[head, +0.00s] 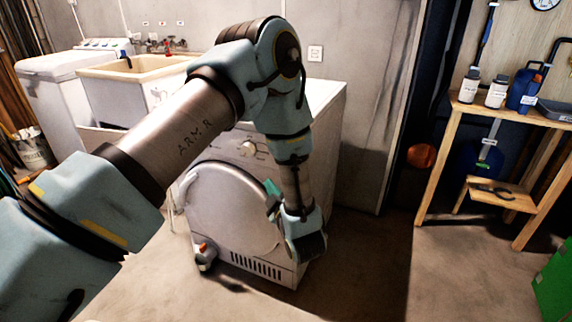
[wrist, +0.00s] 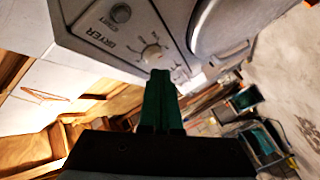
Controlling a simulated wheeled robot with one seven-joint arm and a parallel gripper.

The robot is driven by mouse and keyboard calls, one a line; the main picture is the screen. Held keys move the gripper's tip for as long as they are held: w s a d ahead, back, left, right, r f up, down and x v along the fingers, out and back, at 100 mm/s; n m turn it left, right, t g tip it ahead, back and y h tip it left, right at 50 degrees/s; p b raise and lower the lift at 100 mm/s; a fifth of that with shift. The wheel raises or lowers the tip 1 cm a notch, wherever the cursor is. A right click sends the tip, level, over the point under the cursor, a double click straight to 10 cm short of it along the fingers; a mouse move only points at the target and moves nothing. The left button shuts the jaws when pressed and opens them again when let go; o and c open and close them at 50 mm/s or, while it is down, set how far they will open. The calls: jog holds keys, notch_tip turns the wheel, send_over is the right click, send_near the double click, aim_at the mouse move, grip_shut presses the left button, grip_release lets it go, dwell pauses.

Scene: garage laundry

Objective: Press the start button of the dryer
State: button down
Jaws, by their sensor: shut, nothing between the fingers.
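The dryer (head: 318,125) is a white front-loader with a round door (head: 232,205), shut, in the middle of the head view. Its front panel shows a dial (head: 248,147); the dial also shows in the wrist view (wrist: 152,52) beside the "DRYER" lettering. A round, dark greenish button (wrist: 121,13) sits on the panel past the lettering. My gripper (head: 271,187) is in front of the dryer's upper right front. In the wrist view its green fingers (wrist: 160,74) are together and empty, with the tips overlapping the panel near the dial. I cannot tell whether they touch it.
A sink (head: 140,68) and a white washer (head: 62,75) stand to the left. A wooden workbench (head: 530,112) with bottles is at the right. Floor between dryer and workbench is clear.

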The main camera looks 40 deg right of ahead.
dwell(0.3)
jog(key=w+d+b, duration=0.1)
jog(key=w+d, duration=0.3)
jog(key=d, duration=0.3)
jog(key=shift+w+d+b, duration=0.15)
jog(key=shift+d+b, duration=0.15)
jog(key=shift+d, duration=0.05)
jog(key=shift+d, duration=0.1)
dwell(1.9)
jog(key=shift+w+d+b, duration=0.2)
jog(key=shift+d+b, duration=0.05)
jog(key=shift+b, duration=0.05)
jog(key=shift+w+d, duration=0.2)
jog(key=shift+d, duration=0.15)
dwell(0.7)
dwell(0.3)
jog(key=shift+s+a, duration=0.4)
jog(key=shift+a, duration=0.3)
jog(key=shift+a, duration=0.1)
